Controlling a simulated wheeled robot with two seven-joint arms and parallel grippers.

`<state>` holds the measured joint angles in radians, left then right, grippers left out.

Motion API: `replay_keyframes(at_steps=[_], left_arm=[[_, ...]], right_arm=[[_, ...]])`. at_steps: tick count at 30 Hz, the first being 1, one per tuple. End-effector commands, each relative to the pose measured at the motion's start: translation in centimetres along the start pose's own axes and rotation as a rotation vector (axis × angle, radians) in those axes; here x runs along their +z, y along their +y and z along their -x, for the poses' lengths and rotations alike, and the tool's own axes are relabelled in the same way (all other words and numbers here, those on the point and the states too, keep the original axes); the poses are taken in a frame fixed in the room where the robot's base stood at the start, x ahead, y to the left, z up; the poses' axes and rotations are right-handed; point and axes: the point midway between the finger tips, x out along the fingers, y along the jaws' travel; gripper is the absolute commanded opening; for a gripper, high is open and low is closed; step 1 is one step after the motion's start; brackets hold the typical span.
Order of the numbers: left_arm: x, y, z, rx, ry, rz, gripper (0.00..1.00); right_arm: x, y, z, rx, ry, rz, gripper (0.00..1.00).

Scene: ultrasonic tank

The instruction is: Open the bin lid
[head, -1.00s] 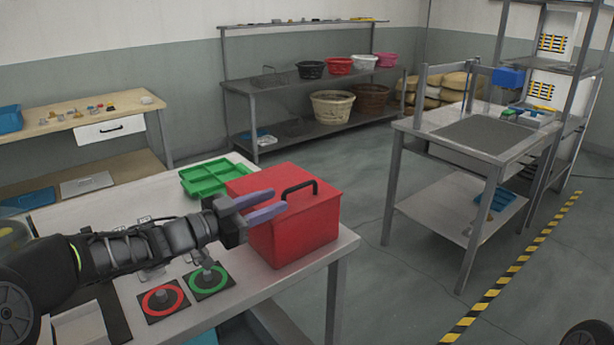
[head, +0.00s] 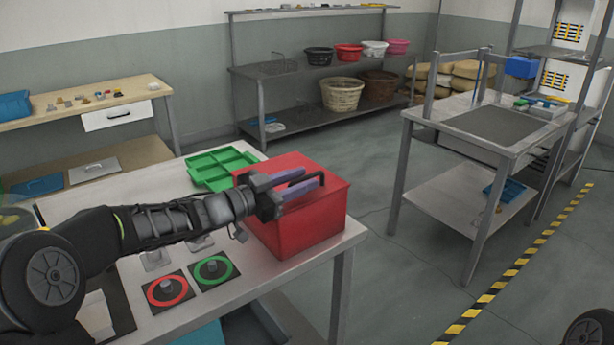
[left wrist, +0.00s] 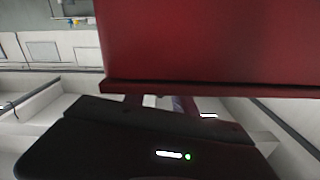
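The red bin (head: 303,233) stands on the near table's right end, its red lid (head: 283,163) down. A dark handle (head: 322,178) on top is mostly hidden by my left gripper. My left gripper (head: 297,184) is at the lid's top, its two purple fingers apart, one on each side of the handle; I cannot tell whether they touch it. In the left wrist view a red surface of the bin (left wrist: 200,45) fills the upper right, with the dark gripper body below it. My right gripper is out of view.
A green divided tray (head: 222,168) lies behind the bin. A red-ringed pad (head: 167,290) and a green-ringed pad (head: 213,270) lie in front on the table (head: 280,285). A metal workbench (head: 490,135) stands to the right, across open floor.

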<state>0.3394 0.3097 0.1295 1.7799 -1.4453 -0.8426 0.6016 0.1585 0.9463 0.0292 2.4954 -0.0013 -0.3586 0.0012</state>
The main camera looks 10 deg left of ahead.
Motion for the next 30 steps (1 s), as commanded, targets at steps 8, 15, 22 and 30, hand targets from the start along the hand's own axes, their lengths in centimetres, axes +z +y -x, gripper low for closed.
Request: replay_keyframes(at_steps=[8,15,22,30], left_arm=[[0.0,-0.1,-2.0,-0.002,-0.001,0.0,0.32],[0.0,-0.1,-2.0,-0.002,-0.001,0.0,0.29],[0.0,-0.1,-1.9,-0.001,-0.001,0.0,0.1],[0.0,-0.1,-1.9,-0.003,0.0,-0.001,0.0]], right_arm=[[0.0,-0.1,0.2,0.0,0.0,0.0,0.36],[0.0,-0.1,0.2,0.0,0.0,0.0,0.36],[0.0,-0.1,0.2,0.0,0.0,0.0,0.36],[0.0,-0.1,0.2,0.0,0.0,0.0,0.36]])
